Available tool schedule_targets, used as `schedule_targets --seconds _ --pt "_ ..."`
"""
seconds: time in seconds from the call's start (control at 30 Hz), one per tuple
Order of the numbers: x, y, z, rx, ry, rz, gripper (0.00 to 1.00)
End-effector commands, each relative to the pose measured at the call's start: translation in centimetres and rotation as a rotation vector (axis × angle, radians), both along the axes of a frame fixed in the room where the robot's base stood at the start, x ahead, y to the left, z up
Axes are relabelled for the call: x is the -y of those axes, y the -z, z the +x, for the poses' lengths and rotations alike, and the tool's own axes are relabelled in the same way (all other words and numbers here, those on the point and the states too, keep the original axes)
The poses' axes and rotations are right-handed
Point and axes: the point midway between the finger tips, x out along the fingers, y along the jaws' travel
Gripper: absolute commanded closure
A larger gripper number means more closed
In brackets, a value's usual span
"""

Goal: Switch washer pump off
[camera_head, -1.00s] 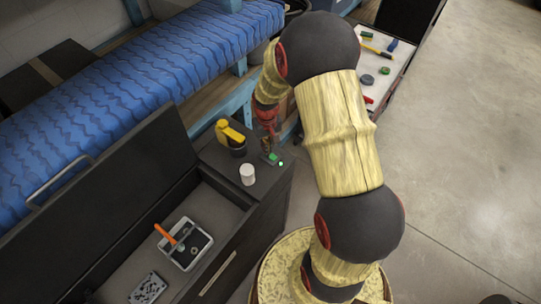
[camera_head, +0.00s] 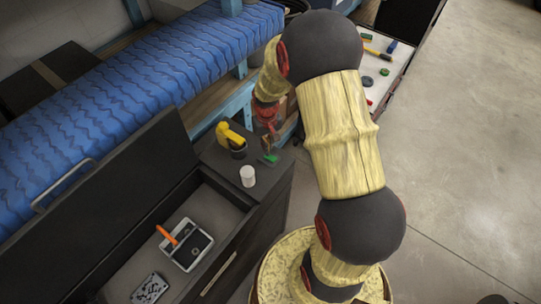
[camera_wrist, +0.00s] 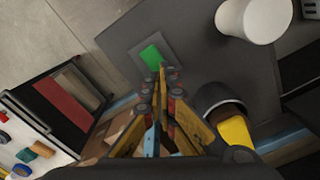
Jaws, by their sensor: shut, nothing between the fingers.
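The washer pump switch shows as a green rocker (camera_head: 270,158) on the dark cabinet top, near its far right corner. In the wrist view the green rocker (camera_wrist: 151,56) sits in a grey plate (camera_wrist: 139,49). My gripper (camera_head: 269,139) points down over the switch from behind it. In the wrist view my gripper (camera_wrist: 168,72) is shut and empty, its tips at the rocker's lower right end. I cannot tell whether they touch it. No lit lamp shows beside the switch, though the fingers may hide part of the plate.
A white cylinder (camera_head: 248,176) stands in front of the switch. A dark cup (camera_head: 238,151) with a yellow tool (camera_head: 229,134) stands to its left. The open chest (camera_head: 212,216) holds a tray (camera_head: 190,252). A tool cart (camera_head: 378,70) stands at the back right.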

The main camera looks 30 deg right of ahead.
Motion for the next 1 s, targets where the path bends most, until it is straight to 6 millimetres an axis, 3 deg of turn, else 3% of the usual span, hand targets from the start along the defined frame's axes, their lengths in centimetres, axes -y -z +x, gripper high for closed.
schedule_targets --seconds 0.5,1.0 --pt "0.0 -3.9 0.1 0.002 0.000 0.000 1.00" --pt "0.0 -4.0 0.0 0.001 0.000 0.000 1.00"
